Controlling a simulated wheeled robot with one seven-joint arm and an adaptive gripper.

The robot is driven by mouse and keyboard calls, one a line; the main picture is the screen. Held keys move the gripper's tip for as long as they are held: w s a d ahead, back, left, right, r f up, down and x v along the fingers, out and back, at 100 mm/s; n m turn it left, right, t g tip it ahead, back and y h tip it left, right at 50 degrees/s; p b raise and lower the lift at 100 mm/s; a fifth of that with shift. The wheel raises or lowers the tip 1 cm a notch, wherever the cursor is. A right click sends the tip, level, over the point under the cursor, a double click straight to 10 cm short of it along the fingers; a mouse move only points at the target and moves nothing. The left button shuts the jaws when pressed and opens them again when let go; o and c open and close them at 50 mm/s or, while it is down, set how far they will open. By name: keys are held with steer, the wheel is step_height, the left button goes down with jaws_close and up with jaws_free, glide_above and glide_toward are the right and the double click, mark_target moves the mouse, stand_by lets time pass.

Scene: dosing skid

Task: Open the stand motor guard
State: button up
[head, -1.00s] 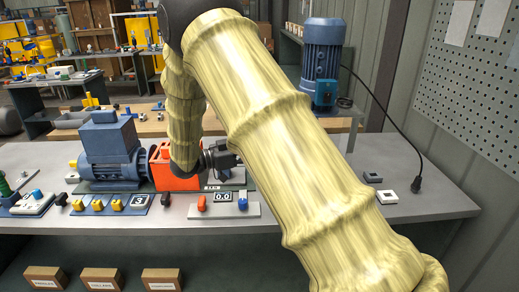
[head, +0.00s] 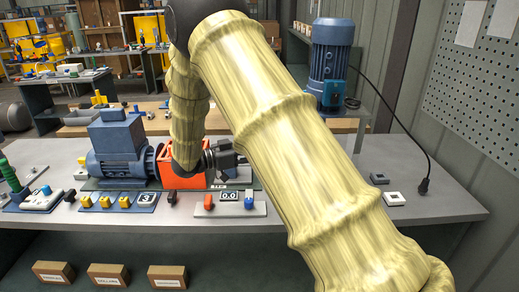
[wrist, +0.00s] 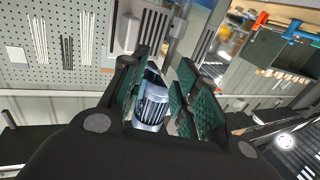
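The orange-red motor guard (head: 181,178) stands on the bench at the shaft end of a blue motor (head: 118,150), partly hidden behind my arm. Whether its cover is open or closed cannot be told. My gripper (head: 232,157) is just right of the guard in the head view, above the bench and partly hidden by my forearm. In the wrist view my gripper (wrist: 167,100) has its green-padded fingers apart. A finned blue-grey motor shows through the gap, farther off. I see nothing held.
A panel with an orange knob, a display and a blue knob (head: 249,199) lies at the front edge. Yellow-topped blocks (head: 104,201) stand to its left. A tall blue motor (head: 331,60) is at the back right. The bench's right side is mostly clear.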

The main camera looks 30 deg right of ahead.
steer(key=w+a, duration=0.2)
steer(key=a, duration=0.8)
steer(key=shift+a, duration=0.4)
